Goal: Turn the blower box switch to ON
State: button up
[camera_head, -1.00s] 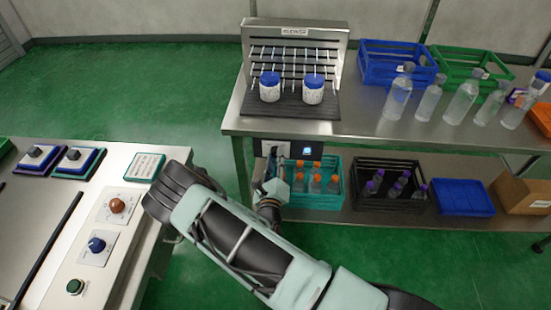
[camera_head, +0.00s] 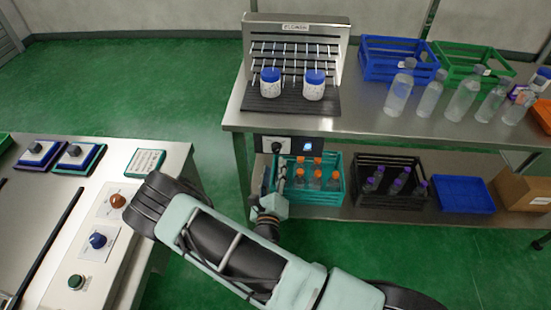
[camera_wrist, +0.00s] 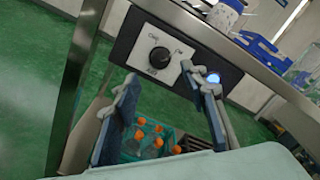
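The blower box (camera_head: 299,147) is a dark panel under the front edge of the steel table. It carries a black rotary knob (camera_wrist: 159,57) on a white dial plate with small lettering. A lit blue button (camera_wrist: 213,78) sits to the right of the dial. In the head view the dial (camera_head: 277,146) also shows on the left part of the panel. My gripper (camera_wrist: 160,85) is open and empty, with its two fingers spread below the dial in the wrist view. The fingers look apart from the knob.
A teal crate (camera_head: 325,202) of orange-capped bottles and a black crate (camera_head: 355,190) of purple-capped bottles stand on the lower shelf, close to my gripper. A table leg (camera_wrist: 80,85) stands left of the panel. Two blue-lidded jars (camera_head: 270,84) stand above on the rack.

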jog(key=s, duration=0.5)
jog(key=shift+s+a, duration=0.1)
jog(key=shift+s, duration=0.1)
